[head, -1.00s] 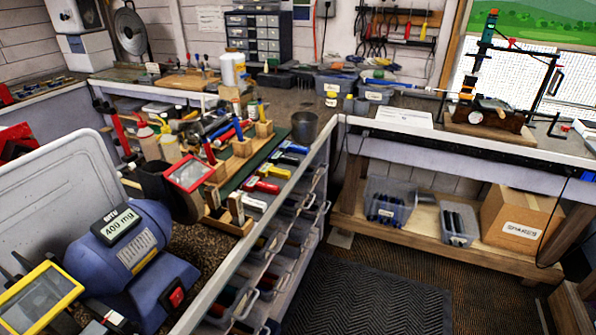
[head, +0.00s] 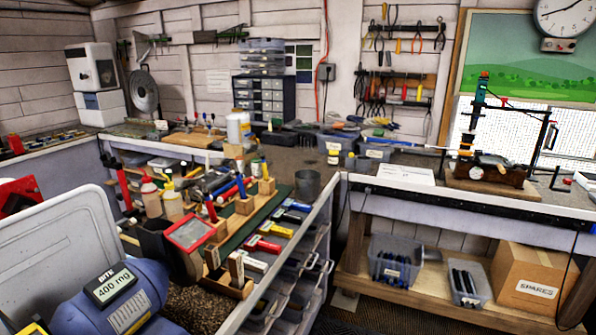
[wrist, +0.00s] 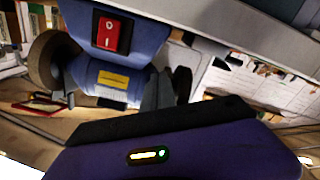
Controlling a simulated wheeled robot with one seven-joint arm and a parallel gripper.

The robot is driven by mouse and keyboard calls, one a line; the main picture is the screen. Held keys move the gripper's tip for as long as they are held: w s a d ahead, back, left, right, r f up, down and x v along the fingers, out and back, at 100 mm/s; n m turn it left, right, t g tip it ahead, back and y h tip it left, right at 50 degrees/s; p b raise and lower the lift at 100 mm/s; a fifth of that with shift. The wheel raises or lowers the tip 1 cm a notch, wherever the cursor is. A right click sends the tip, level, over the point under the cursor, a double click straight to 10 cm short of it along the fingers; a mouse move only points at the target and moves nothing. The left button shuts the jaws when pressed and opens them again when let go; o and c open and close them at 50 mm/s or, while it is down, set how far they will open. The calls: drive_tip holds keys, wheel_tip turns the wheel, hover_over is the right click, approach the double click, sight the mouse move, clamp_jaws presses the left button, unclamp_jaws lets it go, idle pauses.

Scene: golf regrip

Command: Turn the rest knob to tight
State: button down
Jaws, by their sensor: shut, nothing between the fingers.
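I cannot make out the rest knob for certain in either view. In the head view, a clamp rig (head: 487,172) on a wooden base stands on the right bench, with a dark upright post beside it. A long blue-and-pale shaft (head: 400,142) points towards it from the left. A blue bench grinder (head: 118,298) with a "400 mg" display is at lower left. In the wrist view, its blue body (wrist: 130,62) and red switch (wrist: 110,33) show close by. My gripper (wrist: 165,120) shows as a purple housing with a dark front edge.
A rack of hammers and colored-handled tools (head: 240,215) runs along the left bench. A dark cup (head: 307,184) stands at its far end. Bins (head: 390,262) and a "SPARES" box (head: 530,278) sit on the right bench's lower shelf.

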drive_tip(key=shift+s+a+r, duration=0.1)
drive_tip(key=shift+s+r, duration=0.05)
drive_tip(key=shift+r, duration=0.05)
idle(0.4)
drive_tip(key=shift+s+a+b, duration=0.25)
drive_tip(key=shift+s+b, duration=0.2)
drive_tip(key=shift+b, duration=2.5)
drive_tip(key=shift+f+b, duration=0.15)
drive_tip(key=shift+b, duration=0.2)
drive_tip(key=shift+w+d+f+b, duration=0.1)
drive_tip(key=shift+w+f+b, duration=0.15)
drive_tip(key=shift+b, duration=0.2)
drive_tip(key=shift+d, duration=0.1)
drive_tip(key=b+v, duration=0.2)
drive_tip(key=v, duration=0.4)
drive_tip(key=shift+w+f, duration=0.1)
drive_tip(key=shift+f, duration=0.05)
